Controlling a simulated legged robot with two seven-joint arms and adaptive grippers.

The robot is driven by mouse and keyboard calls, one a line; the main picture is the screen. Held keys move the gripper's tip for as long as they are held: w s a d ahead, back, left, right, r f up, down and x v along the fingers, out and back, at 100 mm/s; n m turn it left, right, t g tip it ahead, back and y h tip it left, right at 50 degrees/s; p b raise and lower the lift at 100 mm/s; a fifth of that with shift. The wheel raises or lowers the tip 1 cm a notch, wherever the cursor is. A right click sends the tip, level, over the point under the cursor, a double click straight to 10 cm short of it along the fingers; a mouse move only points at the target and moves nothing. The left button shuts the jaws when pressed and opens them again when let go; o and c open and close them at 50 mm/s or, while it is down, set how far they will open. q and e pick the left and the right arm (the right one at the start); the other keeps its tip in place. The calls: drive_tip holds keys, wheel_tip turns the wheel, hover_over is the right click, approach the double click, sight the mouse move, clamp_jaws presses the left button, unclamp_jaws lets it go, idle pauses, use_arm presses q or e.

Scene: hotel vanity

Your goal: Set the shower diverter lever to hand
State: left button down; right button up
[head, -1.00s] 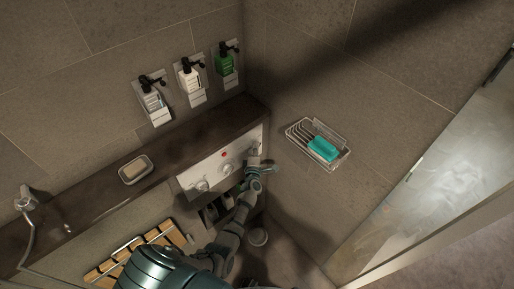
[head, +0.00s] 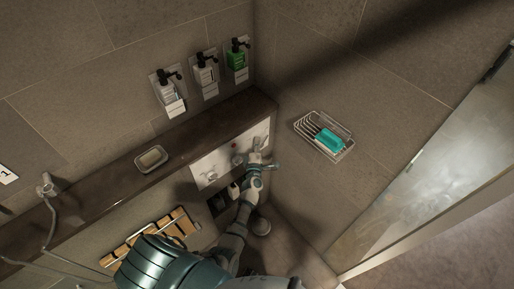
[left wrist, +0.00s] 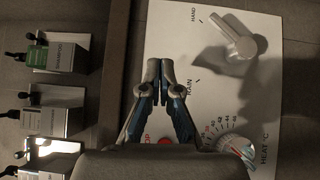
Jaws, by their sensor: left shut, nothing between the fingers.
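The diverter lever (left wrist: 236,38) is a pale grey handle on the white control panel (left wrist: 280,95) in the left wrist view. It slants toward the upper left, with its upper end near the HAND mark (left wrist: 194,16). The RAIN mark (left wrist: 189,88) is lower on the panel. My left gripper (left wrist: 155,72) is shut and empty, with its tips in front of the panel near the RAIN mark and visibly apart from the lever. In the head view my left gripper (head: 262,161) is at the right end of the panel (head: 208,164) and hides part of it. My right gripper is not in view.
A heat dial (left wrist: 232,150) and a red button (left wrist: 165,140) share the panel. A dark ledge (head: 205,137) runs above it, with a soap dish (head: 152,159). Several bottles hang on the back wall. A wire basket (head: 323,136) is on the right wall.

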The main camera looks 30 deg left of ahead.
use_arm(q)
drive_tip(key=s+d+r, duration=0.3)
drive_tip(key=s+d, duration=0.1)
drive_tip(key=s+d+f+m+g+h+b, duration=0.15)
drive_tip(key=s+d+f+m, duration=0.3)
drive_tip(key=f, duration=0.65)
drive_tip(key=s+d+f+m+g+h, duration=0.3)
drive_tip(key=s+f+m, duration=0.15)
drive_tip(key=f, duration=0.65)
drive_tip(key=s+d+f+m+g+h, duration=0.25)
drive_tip(key=s+f+m, duration=0.2)
drive_tip(key=f, duration=0.65)
drive_tip(key=s+f+m+g+h+b, duration=0.1)
drive_tip(key=s+f+m+g, duration=0.4)
drive_tip(key=s+f, duration=0.95)
drive_tip(key=s+a+f+m+g, duration=0.2)
drive_tip(key=s+f+m, duration=0.1)
drive_tip(key=s, duration=0.9)
drive_tip(key=s+a+f+m+g+y+b, duration=0.1)
drive_tip(key=s+a+f+m+g, duration=0.1)
drive_tip(key=s, duration=1.1)
drive_tip(key=shift+a+f+m, duration=0.8)
drive_tip(key=shift+f+m, duration=0.05)
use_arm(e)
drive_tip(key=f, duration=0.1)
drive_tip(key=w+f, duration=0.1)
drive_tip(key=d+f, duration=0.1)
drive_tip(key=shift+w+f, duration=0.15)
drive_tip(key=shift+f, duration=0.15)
